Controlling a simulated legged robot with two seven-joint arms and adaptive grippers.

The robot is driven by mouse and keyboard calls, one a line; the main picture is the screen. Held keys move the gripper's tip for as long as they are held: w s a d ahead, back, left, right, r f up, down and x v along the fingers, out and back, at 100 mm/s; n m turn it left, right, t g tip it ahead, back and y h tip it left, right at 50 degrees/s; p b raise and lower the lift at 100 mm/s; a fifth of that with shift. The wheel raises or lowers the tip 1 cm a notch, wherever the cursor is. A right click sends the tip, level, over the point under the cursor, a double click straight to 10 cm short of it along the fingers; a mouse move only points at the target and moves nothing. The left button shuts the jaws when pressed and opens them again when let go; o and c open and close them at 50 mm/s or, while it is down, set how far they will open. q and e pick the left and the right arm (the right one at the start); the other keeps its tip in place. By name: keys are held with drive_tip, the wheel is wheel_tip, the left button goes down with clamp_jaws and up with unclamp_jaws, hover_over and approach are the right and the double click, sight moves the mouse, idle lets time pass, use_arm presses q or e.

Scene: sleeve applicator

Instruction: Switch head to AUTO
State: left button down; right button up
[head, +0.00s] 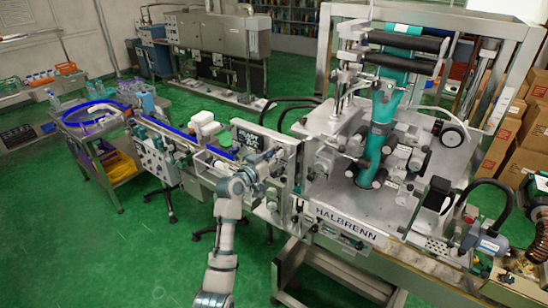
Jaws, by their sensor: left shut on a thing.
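The sleeve applicator is the large grey machine (345,222) marked HALBRENN, with a teal sleeve web (381,135) running down to its deck. My left arm rises from the bottom of the head view. My left gripper (262,170) is at the machine's left side, just below a dark panel (247,138) with pale lettering. It is shut on a small part there, which the fingers hide. I cannot make out a head switch or its AUTO mark. My right gripper is not in view.
A conveyor with blue rails (172,130) runs left from the machine, with a white-and-green item (204,121) above it. A cart (107,165) stands at its left end. Cardboard boxes (505,150) are stacked at right. Green floor (110,260) is open at lower left.

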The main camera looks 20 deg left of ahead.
use_arm(q)
drive_tip(key=m+b, duration=0.2)
drive_tip(key=m, duration=0.5)
drive_tip(key=shift+m+b, duration=0.35)
drive_tip(key=shift+m, duration=0.05)
idle(0.4)
drive_tip(key=c, duration=0.9)
unclamp_jaws()
drive_tip(key=shift+c, duration=0.2)
